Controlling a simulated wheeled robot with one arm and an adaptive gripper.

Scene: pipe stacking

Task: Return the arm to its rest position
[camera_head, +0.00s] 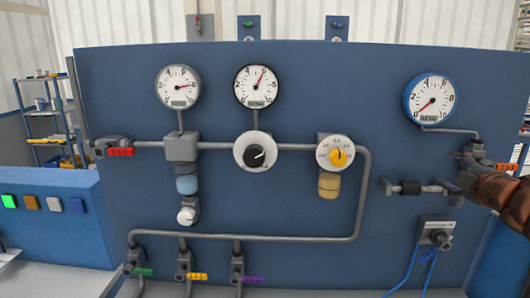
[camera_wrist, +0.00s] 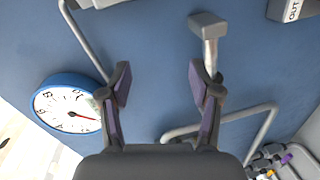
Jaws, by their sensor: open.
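My gripper (camera_wrist: 159,82) is open in the wrist view, its two purple-padded fingers apart with only the blue panel between them. Nothing is held. In the head view my brown-orange arm (camera_head: 504,195) reaches in from the right edge, in front of the right end of the panel (camera_head: 300,70).
A blue-rimmed gauge (camera_head: 431,101) is above and left of my arm; a blue-rimmed gauge also shows in the wrist view (camera_wrist: 68,105). A short pipe with a black sleeve (camera_head: 410,188) and a socket box (camera_head: 434,232) with blue cables are close by.

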